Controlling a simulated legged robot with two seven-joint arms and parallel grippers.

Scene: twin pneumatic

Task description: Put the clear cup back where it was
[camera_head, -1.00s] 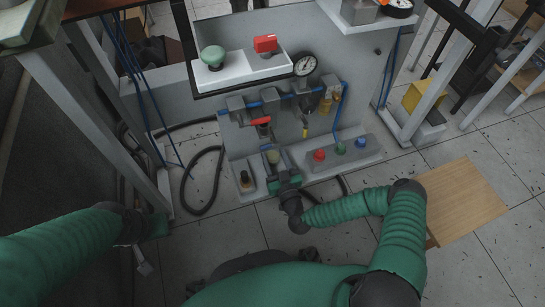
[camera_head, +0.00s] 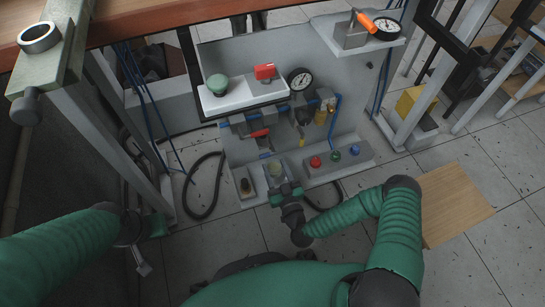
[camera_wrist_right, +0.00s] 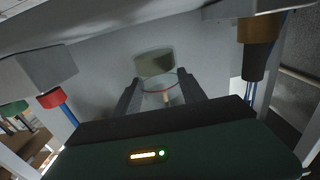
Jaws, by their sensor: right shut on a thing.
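The clear cup (camera_wrist_right: 161,98) is see-through, with a thin reddish rim, and stands between the two fingers of my right gripper (camera_wrist_right: 162,102) in the right wrist view. A dull green round piece (camera_wrist_right: 155,62) appears just above it; I cannot tell whether they touch. In the head view the right gripper (camera_head: 277,181) is at the front of the grey pneumatic stand, low and near its base, and a small pale round thing shows at its tips. My left gripper (camera_head: 142,266) hangs low at the left, away from the stand, small and partly hidden.
The grey stand carries a white box with green and red buttons (camera_head: 265,72), a gauge (camera_head: 300,79), red-handled valves (camera_head: 258,134) and blue tubing. A base block with red, green and blue buttons (camera_head: 336,153) is right of the gripper. A black hose (camera_head: 203,185) lies left.

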